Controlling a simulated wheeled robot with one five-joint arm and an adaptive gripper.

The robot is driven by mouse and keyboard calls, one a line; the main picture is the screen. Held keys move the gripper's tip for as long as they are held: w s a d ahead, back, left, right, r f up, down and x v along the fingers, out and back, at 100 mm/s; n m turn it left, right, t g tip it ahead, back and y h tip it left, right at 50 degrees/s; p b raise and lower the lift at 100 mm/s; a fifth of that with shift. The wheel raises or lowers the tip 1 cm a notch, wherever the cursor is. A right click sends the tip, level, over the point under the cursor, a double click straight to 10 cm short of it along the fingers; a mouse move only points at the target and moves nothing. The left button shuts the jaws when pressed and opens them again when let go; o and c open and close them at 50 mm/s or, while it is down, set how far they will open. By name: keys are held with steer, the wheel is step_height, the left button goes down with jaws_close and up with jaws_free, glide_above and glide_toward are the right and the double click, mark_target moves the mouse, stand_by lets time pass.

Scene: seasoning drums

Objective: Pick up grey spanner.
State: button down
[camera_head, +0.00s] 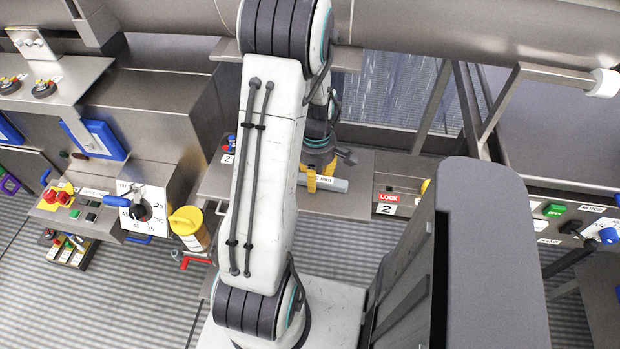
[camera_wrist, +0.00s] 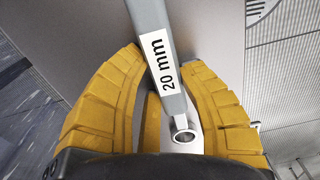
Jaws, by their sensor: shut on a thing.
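The grey spanner (camera_wrist: 149,16) with a "20 mm" label runs up the middle of the wrist view, its ring end towards me. In the head view the grey spanner (camera_head: 338,185) lies over a grey metal shelf (camera_head: 345,206), pointing right. My gripper (camera_head: 318,178) has its yellow fingers shut on the spanner near the ring end. In the wrist view, my gripper (camera_wrist: 166,72) has fingers on both sides of it. The far end is cut off in the wrist view. I cannot tell if the spanner touches the shelf.
A red "LOCK 2" sign (camera_head: 388,198) is right of the shelf. A yellow-lidded container (camera_head: 190,230) stands to the left, beside a panel with a dial (camera_head: 140,211). A large pipe (camera_head: 480,25) crosses above. A control panel with a green button (camera_head: 555,210) is at the right.

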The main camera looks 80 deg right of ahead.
steer(key=shift+r, duration=0.1)
steer(key=shift+r, duration=0.55)
step_height(320, 180, up, 3)
steer(key=shift+d+f, duration=0.1)
steer(key=shift+f, duration=0.05)
steer(key=a+r+b, duration=0.1)
steer(key=a+r, duration=0.6)
steer(key=a, duration=0.5)
steer(key=shift+w, duration=0.3)
steer(key=shift+w+d, duration=0.1)
steer(key=shift+d, duration=0.05)
